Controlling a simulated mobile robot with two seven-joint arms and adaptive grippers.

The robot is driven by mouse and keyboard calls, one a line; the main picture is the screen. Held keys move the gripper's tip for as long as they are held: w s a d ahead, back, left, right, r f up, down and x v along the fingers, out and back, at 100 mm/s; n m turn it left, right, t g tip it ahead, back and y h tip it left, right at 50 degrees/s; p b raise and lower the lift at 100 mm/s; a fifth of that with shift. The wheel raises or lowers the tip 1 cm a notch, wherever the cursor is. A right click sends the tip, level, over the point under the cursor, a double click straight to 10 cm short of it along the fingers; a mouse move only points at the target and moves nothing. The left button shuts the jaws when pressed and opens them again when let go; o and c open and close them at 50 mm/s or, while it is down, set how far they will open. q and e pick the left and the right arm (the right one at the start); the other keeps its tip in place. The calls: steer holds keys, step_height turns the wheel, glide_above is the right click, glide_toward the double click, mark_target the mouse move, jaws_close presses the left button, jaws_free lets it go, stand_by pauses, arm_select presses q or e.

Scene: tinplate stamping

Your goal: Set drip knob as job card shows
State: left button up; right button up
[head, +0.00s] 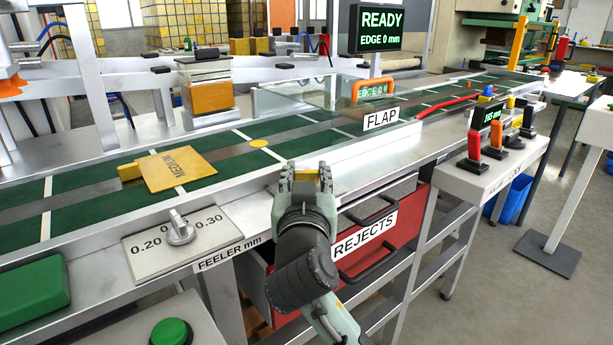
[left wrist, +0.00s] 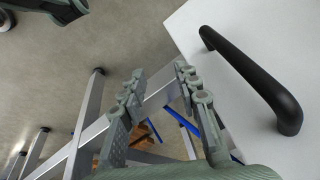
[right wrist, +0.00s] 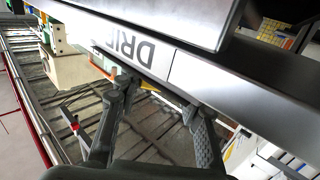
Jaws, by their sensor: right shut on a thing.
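My right gripper (head: 306,172) is at the front rail of the line, its fingers around a small yellow piece, likely the drip knob (head: 306,176). The knob is mostly hidden; its pointer and scale cannot be read. In the right wrist view, a label reading DRIP (right wrist: 133,47) shows upside down beside the fingers (right wrist: 155,90), with a bit of yellow between them. A yellow card reading MEDIUM (head: 178,167) lies on the green belt. My left gripper (left wrist: 160,74) is open and empty in the left wrist view, beside a white surface with a black handle (left wrist: 252,80).
The feeler dial (head: 179,229), marked 0.20 and 0.30, stands left of my right arm. A red REJECTS drawer (head: 398,222) is below the rail. The FLAP label (head: 381,117) and a clear guard are behind. A screen (head: 382,27) reads READY, EDGE 0 mm.

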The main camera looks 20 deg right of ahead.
steer(key=shift+r, duration=0.15)
steer(key=o, duration=1.2)
steer(key=shift+s+a, duration=0.2)
steer(key=shift+s, duration=0.2)
steer(key=v, duration=1.1)
